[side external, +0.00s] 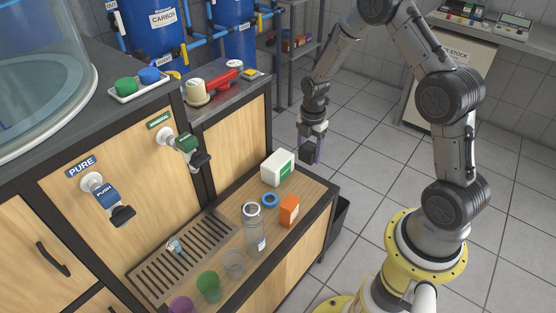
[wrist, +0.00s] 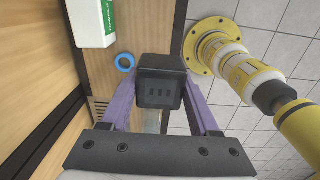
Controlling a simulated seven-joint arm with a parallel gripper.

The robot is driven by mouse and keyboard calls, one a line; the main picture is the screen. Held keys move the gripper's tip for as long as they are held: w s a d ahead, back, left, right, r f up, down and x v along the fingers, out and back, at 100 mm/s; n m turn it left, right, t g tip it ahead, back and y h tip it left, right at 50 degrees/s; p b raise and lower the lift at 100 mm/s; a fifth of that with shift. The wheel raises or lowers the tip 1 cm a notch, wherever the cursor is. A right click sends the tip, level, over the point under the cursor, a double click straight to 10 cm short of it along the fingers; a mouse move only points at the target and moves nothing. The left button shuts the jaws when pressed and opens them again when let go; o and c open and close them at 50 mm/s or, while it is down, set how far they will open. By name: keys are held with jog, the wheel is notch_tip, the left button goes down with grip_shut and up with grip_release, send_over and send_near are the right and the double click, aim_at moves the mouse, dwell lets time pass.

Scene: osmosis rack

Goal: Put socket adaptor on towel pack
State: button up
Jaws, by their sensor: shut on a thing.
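The socket adaptor is a dark block with small slots (wrist: 161,88), seen between my gripper's fingers in the wrist view. My gripper (side external: 313,148) is shut on it, with a purple finger on either side, and holds it in the air. In the side view the adaptor (side external: 307,156) is a small dark shape at the gripper's lower end. The towel pack (side external: 276,169) is a white box with a green side, standing on the wooden shelf, left of and below my gripper. It also shows at the upper left of the wrist view (wrist: 92,24), apart from the adaptor.
On the shelf near the towel pack are a blue ring (side external: 270,200), an orange box (side external: 289,211) and a clear bottle (side external: 254,230). A glass, coloured cups and a slotted drip tray (side external: 165,277) lie further left. Taps (side external: 187,146) project above the shelf.

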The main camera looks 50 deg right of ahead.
jog(key=shift+w+d+r, duration=0.1)
jog(key=shift+w+r, duration=0.05)
jog(key=shift+w, duration=0.45)
jog(key=shift+w+d+r, duration=0.1)
jog(key=shift+w, duration=0.5)
jog(key=shift+w+f, duration=0.1)
jog(key=shift+w, duration=0.15)
send_over(278, 159)
jog(key=f, duration=0.9)
jog(key=shift+s+a+f, duration=0.2)
jog(key=shift+w+d+f, duration=0.1)
jog(key=shift+w+f, duration=0.2)
jog(key=shift+f, duration=1.6)
jog(key=shift+f, duration=0.1)
jog(key=o, duration=1.4)
